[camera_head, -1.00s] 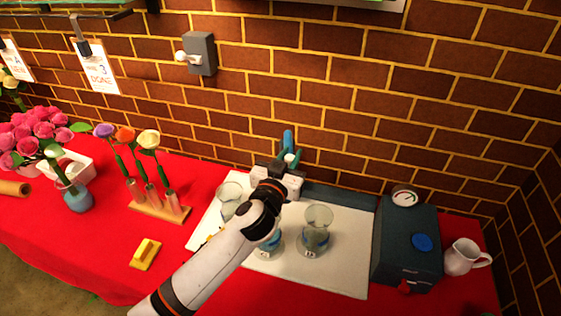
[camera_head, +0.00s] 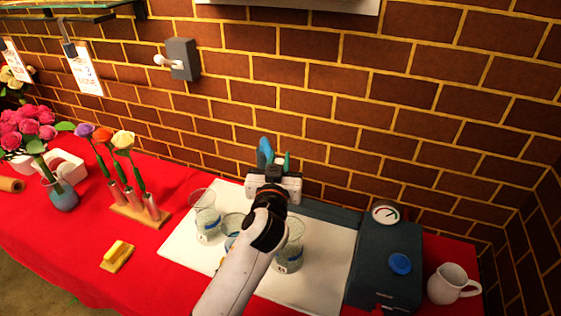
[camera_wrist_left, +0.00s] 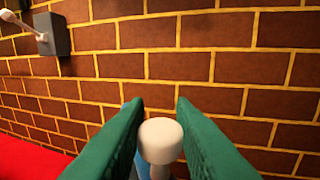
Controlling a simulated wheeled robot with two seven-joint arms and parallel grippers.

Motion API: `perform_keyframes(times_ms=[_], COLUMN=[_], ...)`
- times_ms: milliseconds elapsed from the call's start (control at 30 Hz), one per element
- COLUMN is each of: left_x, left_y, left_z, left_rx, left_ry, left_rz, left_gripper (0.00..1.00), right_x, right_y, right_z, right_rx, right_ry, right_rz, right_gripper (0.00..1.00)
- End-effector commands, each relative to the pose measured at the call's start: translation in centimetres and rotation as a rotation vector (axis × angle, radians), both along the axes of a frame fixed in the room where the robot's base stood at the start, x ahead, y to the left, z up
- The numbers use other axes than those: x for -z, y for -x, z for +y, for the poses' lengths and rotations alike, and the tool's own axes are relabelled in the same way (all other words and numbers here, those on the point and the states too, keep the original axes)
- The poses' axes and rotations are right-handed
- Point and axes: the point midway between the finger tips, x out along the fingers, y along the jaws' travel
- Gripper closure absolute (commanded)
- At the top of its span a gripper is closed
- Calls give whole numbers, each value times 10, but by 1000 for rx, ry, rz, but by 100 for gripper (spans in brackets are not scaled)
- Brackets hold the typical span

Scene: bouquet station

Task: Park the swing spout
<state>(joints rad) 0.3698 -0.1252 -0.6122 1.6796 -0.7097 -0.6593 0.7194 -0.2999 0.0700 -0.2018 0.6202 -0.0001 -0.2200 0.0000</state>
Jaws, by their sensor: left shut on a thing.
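The swing spout shows as a white rounded knob (camera_wrist_left: 160,140) between the green fingers of my left gripper (camera_wrist_left: 160,125) in the left wrist view. My left gripper (camera_head: 274,162) is shut on this knob at the back of the white tray, near the brick wall, in the head view. A blue piece (camera_head: 264,152) stands beside the fingers; whether it belongs to the spout I cannot tell. The gripper and wrist hide most of the spout. My right gripper is out of view.
Several glass vessels, one of them a glass (camera_head: 207,222), stand on the white tray (camera_head: 320,270) around my forearm. A dark box with a gauge (camera_head: 385,213) and a white jug (camera_head: 450,284) are at right.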

Motion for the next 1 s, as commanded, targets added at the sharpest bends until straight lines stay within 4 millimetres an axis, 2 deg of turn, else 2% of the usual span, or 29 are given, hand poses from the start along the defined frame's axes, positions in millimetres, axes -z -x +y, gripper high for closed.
perform_keyframes(times_ms=[67, 100, 200, 467, 633, 767, 1000], left_x=[2, 2, 1, 1, 2, 3, 4], left_y=[-1, -1, -1, 0, 11, 32, 81], left_z=[2, 2, 2, 1, 3, 8, 18], left_rx=[-5, -5, -4, -2, -1, -2, -2], left_ry=[-2, -2, -2, 0, 2, 4, 2], left_rz=[4, 4, 3, 1, 0, 3, 4], left_gripper=[100, 72, 57, 57, 57, 57, 57], right_x=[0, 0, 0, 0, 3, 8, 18], right_y=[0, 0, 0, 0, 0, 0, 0], right_z=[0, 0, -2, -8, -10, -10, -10], right_rx=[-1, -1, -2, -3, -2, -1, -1], right_ry=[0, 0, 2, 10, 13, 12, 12], right_rz=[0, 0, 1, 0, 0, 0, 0], right_gripper=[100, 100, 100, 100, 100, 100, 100])
